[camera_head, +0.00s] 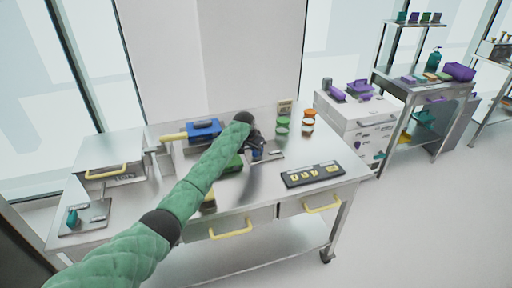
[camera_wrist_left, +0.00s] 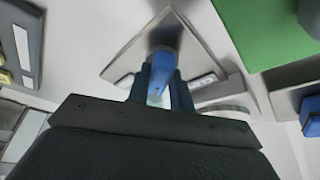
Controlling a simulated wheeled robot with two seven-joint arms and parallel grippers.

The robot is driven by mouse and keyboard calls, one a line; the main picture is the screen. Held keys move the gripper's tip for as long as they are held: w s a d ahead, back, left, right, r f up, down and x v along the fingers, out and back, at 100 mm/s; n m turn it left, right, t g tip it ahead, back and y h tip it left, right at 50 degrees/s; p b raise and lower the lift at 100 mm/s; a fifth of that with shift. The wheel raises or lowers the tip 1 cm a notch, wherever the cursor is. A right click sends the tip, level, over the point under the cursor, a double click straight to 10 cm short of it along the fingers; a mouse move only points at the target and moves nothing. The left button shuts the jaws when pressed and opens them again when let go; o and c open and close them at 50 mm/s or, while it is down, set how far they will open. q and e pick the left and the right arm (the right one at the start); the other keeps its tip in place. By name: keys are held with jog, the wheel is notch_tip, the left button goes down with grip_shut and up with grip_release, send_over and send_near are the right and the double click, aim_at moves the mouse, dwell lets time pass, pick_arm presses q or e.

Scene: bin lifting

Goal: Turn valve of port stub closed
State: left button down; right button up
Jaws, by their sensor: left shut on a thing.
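My left gripper (camera_head: 258,147) is at the middle of the steel table, at the end of the green-sleeved arm. In the left wrist view its two dark fingers (camera_wrist_left: 162,88) are shut on a blue valve handle (camera_wrist_left: 163,64). The handle stands over a light metal plate (camera_wrist_left: 125,58), which I take to be the port stub's base. In the head view the plate (camera_head: 273,156) shows beside the gripper, with a little blue under the fingers. The fingers and arm hide most of the valve, so its exact angle is unclear. My right gripper is not in view.
A blue device (camera_head: 204,130) stands behind the arm. A green object (camera_head: 234,164) is partly hidden by the arm. Green-topped jars (camera_head: 282,123) and orange-topped jars (camera_head: 309,116) stand at the back right. A dark tray (camera_head: 312,175) lies at the front right. Bare tabletop lies between them.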

pick_arm(q)
jog(key=n+y+p, duration=0.1)
jog(key=n, duration=0.2)
jog(key=n+t+y+p, duration=0.1)
jog(key=n, duration=0.2)
jog(key=shift+d+r+p, duration=0.2)
jog(key=shift+p, duration=0.1)
jog(key=n+y, duration=0.1)
jog(key=n, duration=0.1)
jog(key=shift+d+n, duration=0.1)
jog(key=shift+n, duration=0.3)
jog(key=shift+n+y, duration=0.6)
jog(key=shift+n, duration=0.6)
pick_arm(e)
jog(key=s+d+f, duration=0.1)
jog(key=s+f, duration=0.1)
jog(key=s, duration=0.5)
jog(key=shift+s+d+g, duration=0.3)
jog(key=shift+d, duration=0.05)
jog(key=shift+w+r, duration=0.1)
pick_arm(q)
jog(key=c, duration=1.4)
grip_release()
jog(key=shift+o, duration=0.8)
jog(key=shift+f, duration=0.1)
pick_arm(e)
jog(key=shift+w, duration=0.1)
